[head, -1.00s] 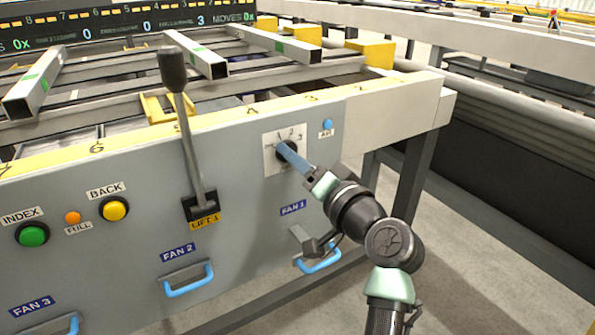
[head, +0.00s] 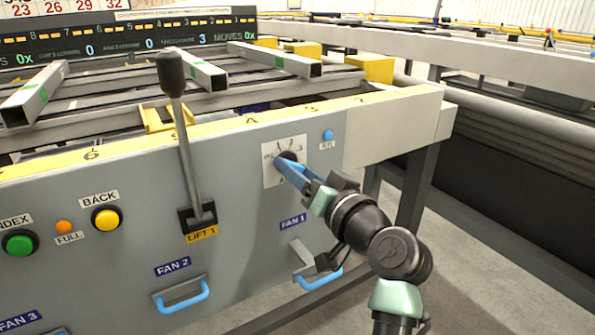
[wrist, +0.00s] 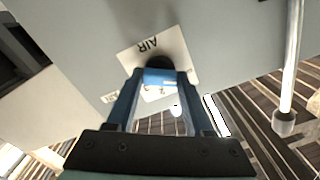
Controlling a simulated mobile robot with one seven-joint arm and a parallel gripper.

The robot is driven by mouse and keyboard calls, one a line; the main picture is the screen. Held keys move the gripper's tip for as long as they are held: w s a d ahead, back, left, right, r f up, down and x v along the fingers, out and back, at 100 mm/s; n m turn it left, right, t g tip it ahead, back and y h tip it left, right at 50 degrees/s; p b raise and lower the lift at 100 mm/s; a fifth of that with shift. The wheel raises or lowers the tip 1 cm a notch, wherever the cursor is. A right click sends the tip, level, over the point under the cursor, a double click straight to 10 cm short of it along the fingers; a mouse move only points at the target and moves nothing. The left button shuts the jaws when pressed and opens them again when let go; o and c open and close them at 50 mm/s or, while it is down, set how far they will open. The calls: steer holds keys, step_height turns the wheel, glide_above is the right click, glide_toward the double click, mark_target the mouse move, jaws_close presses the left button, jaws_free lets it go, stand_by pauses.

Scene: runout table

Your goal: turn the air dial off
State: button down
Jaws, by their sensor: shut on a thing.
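The air dial (head: 288,154) is a dark round knob on a white plate (head: 268,176) with numbers around it, set in the grey panel front. In the wrist view the black dial (wrist: 155,62) stands before the plate (wrist: 132,54), which reads AIR. My gripper (head: 284,166) reaches up to it from the lower right, its blue fingers shut on the dial. In the wrist view the fingers of my gripper (wrist: 158,80) lie on both sides of the knob. They hide part of it, so I cannot tell its pointer setting.
A tall lift lever (head: 184,140) stands left of the dial. A small blue light (head: 328,135) sits to the right. Blue fan handles (head: 320,279) stick out below. Yellow (head: 107,218) and green (head: 20,243) buttons are at the far left.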

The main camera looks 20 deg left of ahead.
steer(key=shift+c, duration=1.4)
jaws_free()
steer(key=p+v, duration=0.5)
steer(key=v, duration=0.8)
